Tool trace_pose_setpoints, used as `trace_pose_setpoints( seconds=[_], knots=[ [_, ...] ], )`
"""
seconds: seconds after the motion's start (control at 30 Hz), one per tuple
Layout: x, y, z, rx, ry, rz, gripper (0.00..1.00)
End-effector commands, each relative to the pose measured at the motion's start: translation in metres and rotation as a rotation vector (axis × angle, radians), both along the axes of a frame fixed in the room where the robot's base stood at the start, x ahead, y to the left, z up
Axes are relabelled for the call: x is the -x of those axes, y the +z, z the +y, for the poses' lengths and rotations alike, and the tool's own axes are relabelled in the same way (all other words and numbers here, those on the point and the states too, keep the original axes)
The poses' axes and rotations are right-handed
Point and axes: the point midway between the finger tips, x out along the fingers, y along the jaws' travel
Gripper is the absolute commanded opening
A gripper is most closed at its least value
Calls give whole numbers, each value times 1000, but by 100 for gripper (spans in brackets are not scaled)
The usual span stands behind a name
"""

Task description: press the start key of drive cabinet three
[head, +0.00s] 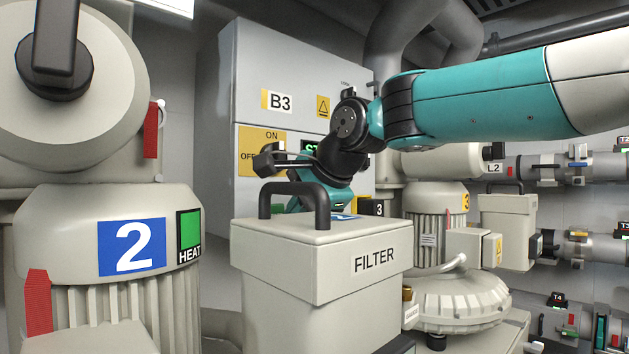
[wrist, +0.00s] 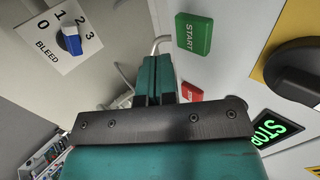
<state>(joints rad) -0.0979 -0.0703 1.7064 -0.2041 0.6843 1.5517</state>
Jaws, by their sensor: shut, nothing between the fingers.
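Drive cabinet B3 (head: 222,110) is the tall grey cabinet behind the filter box in the head view. In the wrist view its green START key (wrist: 194,33) is in plain sight, with a red key (wrist: 190,92) below it in the picture. My gripper (wrist: 157,62) is shut and empty, its teal fingers side by side. The fingertips appear left of the START key and a little below it, with a visible gap in the picture; the depth between them is unclear. In the head view the fingertips are hidden behind the filter box.
The filter box (head: 320,258) with a black handle (head: 322,200) stands before my wrist. A lit STOP display (wrist: 272,128) and a black rotary switch (wrist: 296,76) are right of the keys. A blue bleed knob (wrist: 70,40) is at left. Blower 2 (head: 100,210) is nearby.

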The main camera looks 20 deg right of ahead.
Motion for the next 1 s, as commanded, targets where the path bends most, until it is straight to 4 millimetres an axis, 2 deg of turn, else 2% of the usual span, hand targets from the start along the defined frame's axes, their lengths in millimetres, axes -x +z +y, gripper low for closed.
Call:
trace_pose_setpoints(
  seconds=[0.1,0.3,1.0],
  knots=[
    [-19,5,7,-1,1,2,0],
    [-35,2,11,-1,-1,0,0],
    [-46,1,17,-3,-1,-3,0]
  ],
)
